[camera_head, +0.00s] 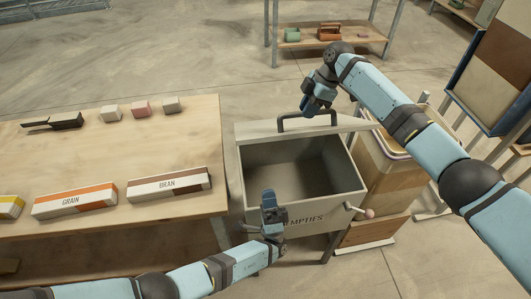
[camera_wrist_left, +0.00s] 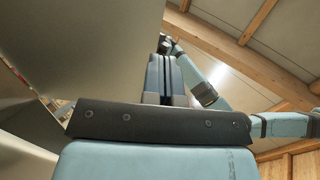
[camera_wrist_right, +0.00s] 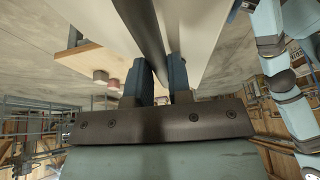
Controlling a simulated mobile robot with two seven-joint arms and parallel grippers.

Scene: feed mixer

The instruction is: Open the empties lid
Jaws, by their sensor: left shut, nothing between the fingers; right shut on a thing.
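The empties bin (camera_head: 348,187) is a grey box marked EMPTIES, and its inside looks empty. Its lid (camera_head: 262,131) is raised at the back edge, with a dark bar handle (camera_head: 294,120) on it. My right gripper (camera_head: 310,112) is shut on the handle; the right wrist view shows the dark bar (camera_wrist_right: 146,38) between the fingers (camera_wrist_right: 160,75). My left gripper (camera_head: 268,197) is shut and empty at the bin's front left, in front of the opening. In the left wrist view its fingers (camera_wrist_left: 165,62) are together beside a large grey surface.
A wooden table (camera_head: 120,135) at left holds a GRAIN box (camera_head: 74,200), a BRAN box (camera_head: 168,184), a dark scoop-like tool (camera_head: 55,121) and small blocks (camera_head: 141,108). A small lever (camera_head: 358,210) juts from the bin's front right.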

